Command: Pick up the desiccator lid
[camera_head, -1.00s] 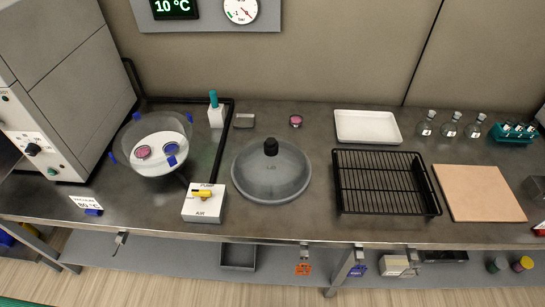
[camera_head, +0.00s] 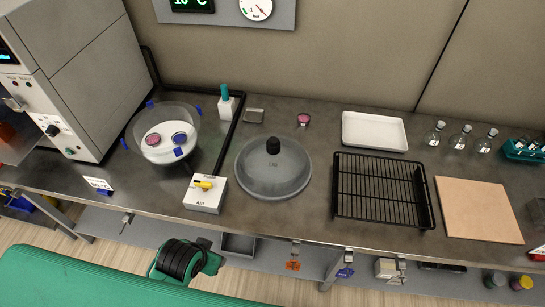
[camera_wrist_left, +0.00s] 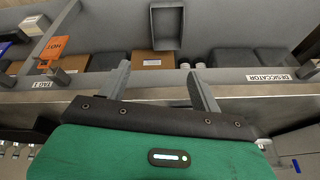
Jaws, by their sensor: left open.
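The desiccator lid (camera_head: 272,172) is a translucent grey dome with a black knob (camera_head: 273,146) on top. It lies knob up on the bench, right of the white pump/air valve box (camera_head: 204,198). The desiccator bowl (camera_head: 160,144) stands open further left, with pink and dark dishes on its white plate. My left gripper (camera_wrist_left: 160,84) is open and empty in the left wrist view, facing the shelf under the bench. In the head view, its green arm and black cuff are low at the left, in front of the bench and apart from the lid.
A black wire rack (camera_head: 379,190) stands right of the lid, with a white tray (camera_head: 375,130) behind and a tan board (camera_head: 477,209) further right. Glass flasks (camera_head: 460,139) stand at the back right. A black hose runs behind the valve box. The bench's front edge lies between arm and lid.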

